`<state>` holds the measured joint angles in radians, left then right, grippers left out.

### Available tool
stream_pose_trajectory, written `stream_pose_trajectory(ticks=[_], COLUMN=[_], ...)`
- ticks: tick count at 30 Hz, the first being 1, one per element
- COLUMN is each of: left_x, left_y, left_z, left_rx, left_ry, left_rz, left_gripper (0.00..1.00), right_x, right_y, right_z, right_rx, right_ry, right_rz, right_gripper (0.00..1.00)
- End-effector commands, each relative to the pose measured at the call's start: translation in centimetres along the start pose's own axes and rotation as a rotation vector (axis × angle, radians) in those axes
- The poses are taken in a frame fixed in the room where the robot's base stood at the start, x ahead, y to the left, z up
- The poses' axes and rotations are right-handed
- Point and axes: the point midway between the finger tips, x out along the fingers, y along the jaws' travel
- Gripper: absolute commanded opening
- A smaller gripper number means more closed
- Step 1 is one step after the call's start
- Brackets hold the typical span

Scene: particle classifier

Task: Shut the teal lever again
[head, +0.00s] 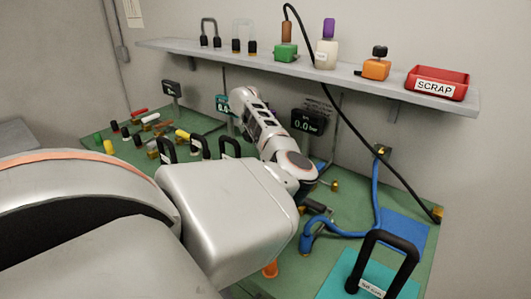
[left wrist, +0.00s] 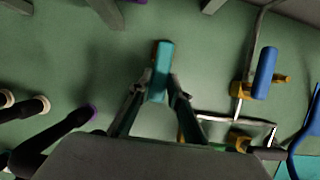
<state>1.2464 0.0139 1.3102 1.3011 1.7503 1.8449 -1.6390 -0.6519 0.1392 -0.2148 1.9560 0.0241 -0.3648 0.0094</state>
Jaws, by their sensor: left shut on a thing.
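The teal lever (left wrist: 162,58) shows in the left wrist view as a short bar rising from between my fingertips. My left gripper (left wrist: 160,88) is shut on its lower part, one finger on each side. What the lever is fixed to is hidden by the fingers and the gripper body, so I cannot tell its exact angle. In the head view my left arm reaches over the bench, and it hides the lever and the fingertips. My right gripper is in neither view.
A blue lever (left wrist: 265,72) on a brass valve with metal pipes is right of my gripper. In the head view, gauges stand behind the arm, black handles (head: 199,146) stand left of it, and a blue hose (head: 377,195) runs right. A shelf (head: 330,72) with a red scrap bin (head: 436,73) overhangs the bench.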

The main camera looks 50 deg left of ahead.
Motion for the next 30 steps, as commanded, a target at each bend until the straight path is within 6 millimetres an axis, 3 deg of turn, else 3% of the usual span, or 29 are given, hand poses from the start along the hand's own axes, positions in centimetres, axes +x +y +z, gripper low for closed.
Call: stream_pose_trajectory(ticks=[7,8,9,10,22,30], left_x=[0.3,0.3,0.3,0.3,-0.4,-4.9], left_y=[-0.1,-0.1,-0.1,-0.1,0.0,0.0], left_z=[-0.2,-0.2,-0.2,-0.2,0.0,0.1], left_rx=[0.005,0.005,0.004,0.004,0.001,-0.001], left_ry=[0.006,0.006,0.006,0.006,0.002,-0.002], left_rz=[-0.001,-0.001,-0.001,-0.001,0.002,0.002], left_gripper=[0.00,0.23,0.33,0.35,0.35,0.35], right_x=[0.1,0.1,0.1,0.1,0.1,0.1], right_y=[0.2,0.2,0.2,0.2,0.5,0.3], right_z=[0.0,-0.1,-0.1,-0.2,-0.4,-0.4], right_rx=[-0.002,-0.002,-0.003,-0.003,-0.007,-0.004], right_ry=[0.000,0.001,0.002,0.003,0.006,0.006], right_rz=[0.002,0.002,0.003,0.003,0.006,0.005], right_gripper=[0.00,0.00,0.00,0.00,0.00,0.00])
